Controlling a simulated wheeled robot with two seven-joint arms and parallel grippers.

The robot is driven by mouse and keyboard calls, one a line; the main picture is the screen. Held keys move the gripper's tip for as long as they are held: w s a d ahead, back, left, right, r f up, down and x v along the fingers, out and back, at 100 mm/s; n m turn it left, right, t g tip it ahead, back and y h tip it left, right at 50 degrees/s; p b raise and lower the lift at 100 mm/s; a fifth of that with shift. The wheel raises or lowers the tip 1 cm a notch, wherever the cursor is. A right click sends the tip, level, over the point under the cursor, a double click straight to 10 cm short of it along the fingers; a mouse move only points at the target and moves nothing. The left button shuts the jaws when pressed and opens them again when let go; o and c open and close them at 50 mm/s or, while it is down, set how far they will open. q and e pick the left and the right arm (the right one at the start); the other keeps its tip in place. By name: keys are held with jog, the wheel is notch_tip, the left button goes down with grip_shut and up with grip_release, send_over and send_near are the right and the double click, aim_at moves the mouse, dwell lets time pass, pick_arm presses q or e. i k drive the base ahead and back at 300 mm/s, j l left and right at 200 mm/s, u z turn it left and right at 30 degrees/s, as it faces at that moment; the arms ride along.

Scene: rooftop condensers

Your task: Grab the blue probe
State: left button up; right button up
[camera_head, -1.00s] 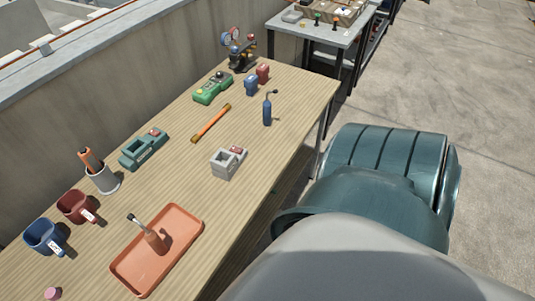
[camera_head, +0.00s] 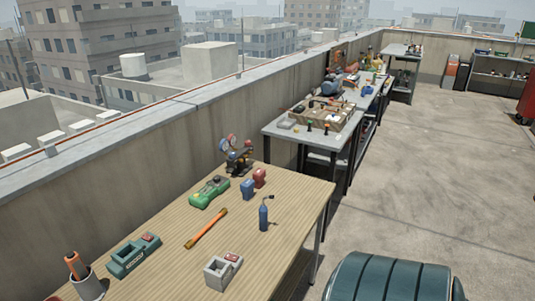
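The blue probe (camera_head: 263,216) stands upright on the near wooden table (camera_head: 290,190), close to its right edge. It has a blue body and a thin dark bent tip at the top. Nothing touches it. Neither of my grippers shows in the head view.
A gauge set (camera_head: 237,157) stands at the far end. Open concrete floor (camera_head: 400,190) lies right.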

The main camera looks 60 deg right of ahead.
aim_at(263, 209)
jog(key=z, duration=1.8)
